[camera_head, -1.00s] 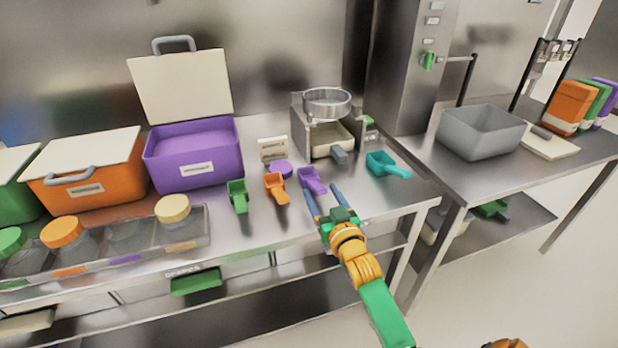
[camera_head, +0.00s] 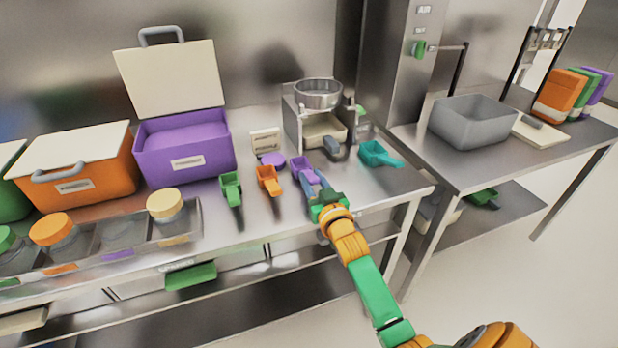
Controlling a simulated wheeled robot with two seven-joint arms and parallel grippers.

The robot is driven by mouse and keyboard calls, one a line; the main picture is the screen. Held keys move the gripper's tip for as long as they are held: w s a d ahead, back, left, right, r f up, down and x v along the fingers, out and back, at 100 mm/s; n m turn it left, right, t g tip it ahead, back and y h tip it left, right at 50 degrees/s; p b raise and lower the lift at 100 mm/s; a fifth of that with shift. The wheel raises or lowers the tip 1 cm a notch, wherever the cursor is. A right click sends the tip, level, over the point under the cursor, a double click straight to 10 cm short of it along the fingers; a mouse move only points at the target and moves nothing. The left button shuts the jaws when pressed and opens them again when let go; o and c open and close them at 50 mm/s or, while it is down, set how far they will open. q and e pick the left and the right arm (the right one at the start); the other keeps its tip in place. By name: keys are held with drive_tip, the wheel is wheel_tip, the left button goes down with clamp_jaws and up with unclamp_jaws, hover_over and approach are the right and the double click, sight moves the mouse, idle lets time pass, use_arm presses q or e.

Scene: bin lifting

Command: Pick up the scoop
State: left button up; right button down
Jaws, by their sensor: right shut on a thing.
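A purple scoop (camera_head: 301,165) lies on the steel table, in front of the sieve stand. My right gripper (camera_head: 315,180) reaches in from the lower right, and its blue fingers are closed on the purple scoop's near end, covering its handle. The scoop appears to be at table level; I cannot tell whether it touches the top. A green scoop (camera_head: 231,188), an orange scoop (camera_head: 268,180) and a teal scoop (camera_head: 378,154) lie on the same table. My left gripper is out of view.
The open purple bin (camera_head: 185,165) stands at the back left, beside a lidded orange bin (camera_head: 100,185). A rack of jars (camera_head: 200,222) lies along the front left. A sieve stand (camera_head: 292,118) is behind the scoops. A grey tub (camera_head: 470,125) stands on the right table.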

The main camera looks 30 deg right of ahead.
drive_tip(key=r, duration=0.3)
drive_tip(key=shift+s+a+r+p, duration=0.1)
drive_tip(key=shift+s+r+p, duration=0.15)
drive_tip(key=shift+r+p, duration=0.1)
drive_tip(key=s+a+r+p, duration=0.4)
drive_tip(key=s+r+p, duration=0.2)
drive_tip(key=s+r, duration=0.3)
drive_tip(key=v, duration=0.3)
drive_tip(key=shift+s+d, duration=0.15)
drive_tip(key=shift+s, duration=0.25)
drive_tip(key=shift+f, duration=0.1)
drive_tip(key=shift+w, duration=0.1)
